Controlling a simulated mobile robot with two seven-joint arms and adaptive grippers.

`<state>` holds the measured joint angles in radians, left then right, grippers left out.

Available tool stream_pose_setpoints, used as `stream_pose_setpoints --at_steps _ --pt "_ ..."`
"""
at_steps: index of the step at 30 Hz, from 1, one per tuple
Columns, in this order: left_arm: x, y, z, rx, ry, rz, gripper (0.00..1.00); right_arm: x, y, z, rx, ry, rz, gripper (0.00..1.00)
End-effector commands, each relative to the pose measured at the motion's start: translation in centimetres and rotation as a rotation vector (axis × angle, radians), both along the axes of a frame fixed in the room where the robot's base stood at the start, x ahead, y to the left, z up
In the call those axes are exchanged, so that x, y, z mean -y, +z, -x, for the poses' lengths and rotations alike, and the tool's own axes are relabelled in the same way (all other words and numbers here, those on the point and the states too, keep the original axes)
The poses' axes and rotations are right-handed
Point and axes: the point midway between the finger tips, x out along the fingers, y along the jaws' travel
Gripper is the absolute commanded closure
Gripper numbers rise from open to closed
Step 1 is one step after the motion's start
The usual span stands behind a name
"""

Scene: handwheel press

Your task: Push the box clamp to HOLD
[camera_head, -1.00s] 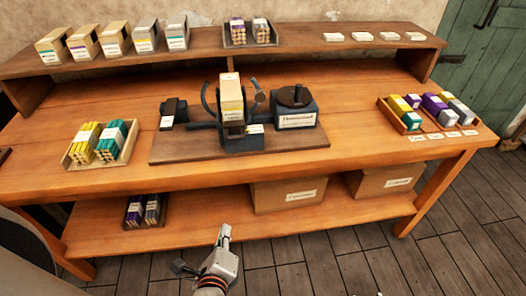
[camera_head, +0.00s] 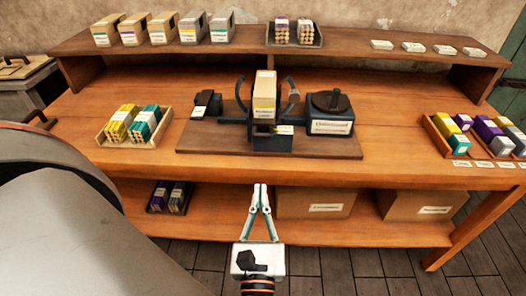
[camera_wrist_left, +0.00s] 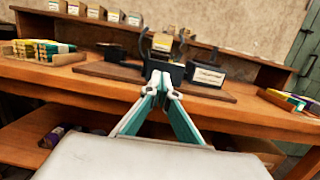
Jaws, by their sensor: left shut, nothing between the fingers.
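The handwheel press (camera_head: 270,143) stands on a dark board in the middle of the table. A tall tan box (camera_head: 264,92) with white labels sits upright in it. Curved dark parts, apparently the handwheel (camera_head: 240,92), show on both sides of the box. A small white label (camera_head: 284,130) is at the press's front right; I cannot make out which part is the box clamp or its setting. My left gripper (camera_head: 261,188) is shut and empty, in front of the table and apart from the press. Its fingertips also show in the left wrist view (camera_wrist_left: 161,80), overlapping the press's dark base.
A black round device (camera_head: 330,104) stands right of the press, a small dark block (camera_head: 207,103) left. Trays of coloured sticks (camera_head: 134,124) and blocks (camera_head: 440,134) flank them. The table's front edge and lower shelf (camera_head: 230,228) lie close to the gripper.

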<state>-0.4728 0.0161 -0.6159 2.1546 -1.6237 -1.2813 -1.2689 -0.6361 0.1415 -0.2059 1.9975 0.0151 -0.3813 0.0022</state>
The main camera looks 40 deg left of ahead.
Motion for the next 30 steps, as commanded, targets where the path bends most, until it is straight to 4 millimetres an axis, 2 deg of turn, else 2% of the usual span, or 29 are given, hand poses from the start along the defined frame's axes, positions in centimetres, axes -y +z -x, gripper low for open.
stream_pose_setpoints --at_steps 5,21,30 --pt "-0.9 0.4 -1.3 0.004 0.001 -0.001 1.00 0.0 -0.1 0.1 -0.004 0.000 0.000 0.60" --pt "-6.2 2.0 -9.5 0.003 -0.001 -0.001 1.00 -0.3 0.6 0.4 -0.009 -0.003 -0.014 0.60" --pt "-7.5 2.2 -11.4 -0.001 -0.001 0.000 1.00 -0.3 0.7 0.5 -0.011 -0.004 -0.017 0.60"
